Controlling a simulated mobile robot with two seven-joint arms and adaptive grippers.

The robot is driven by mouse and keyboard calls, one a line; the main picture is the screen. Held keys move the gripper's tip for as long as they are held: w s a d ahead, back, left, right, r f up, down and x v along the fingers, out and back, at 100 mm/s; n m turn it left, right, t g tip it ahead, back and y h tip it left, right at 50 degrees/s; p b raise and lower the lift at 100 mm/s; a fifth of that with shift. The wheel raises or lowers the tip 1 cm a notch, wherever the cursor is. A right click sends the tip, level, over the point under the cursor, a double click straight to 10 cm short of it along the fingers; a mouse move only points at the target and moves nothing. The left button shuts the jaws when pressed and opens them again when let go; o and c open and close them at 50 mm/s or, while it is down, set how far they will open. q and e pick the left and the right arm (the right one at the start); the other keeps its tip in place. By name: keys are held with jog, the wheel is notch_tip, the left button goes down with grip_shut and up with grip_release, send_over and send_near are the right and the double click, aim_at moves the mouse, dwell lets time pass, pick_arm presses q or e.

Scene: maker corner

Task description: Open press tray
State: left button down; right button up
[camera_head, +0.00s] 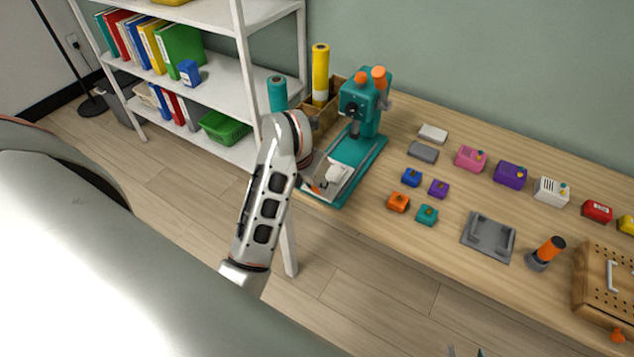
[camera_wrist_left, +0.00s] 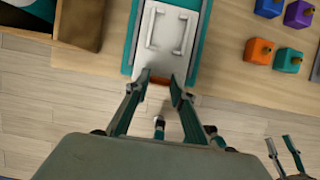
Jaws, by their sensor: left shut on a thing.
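The teal press (camera_head: 361,101) stands at the left end of the wooden table. Its pale grey tray (camera_head: 347,187) lies on the teal base near the table's front edge, with a white bracket-shaped piece on top. The tray (camera_wrist_left: 150,64) also fills the upper middle of the left wrist view, with an orange handle (camera_wrist_left: 159,81) at its front end. My left gripper (camera_wrist_left: 161,77) is shut on this handle. In the head view my left arm partly hides the gripper. My right gripper (camera_wrist_left: 282,146) shows at the lower right of the wrist view, fingers apart and empty.
Blue, purple, orange and teal blocks (camera_head: 427,215) stand right of the press. A grey fixture (camera_head: 489,238) and a pegboard box (camera_head: 604,283) are further right. A cardboard box (camera_head: 328,116) with rolls stands behind. A white shelf (camera_head: 222,74) is at the left.

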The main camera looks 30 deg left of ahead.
pick_arm(q)
jog(key=c, duration=1.7)
grip_release()
jog(key=shift+v, duration=5.95)
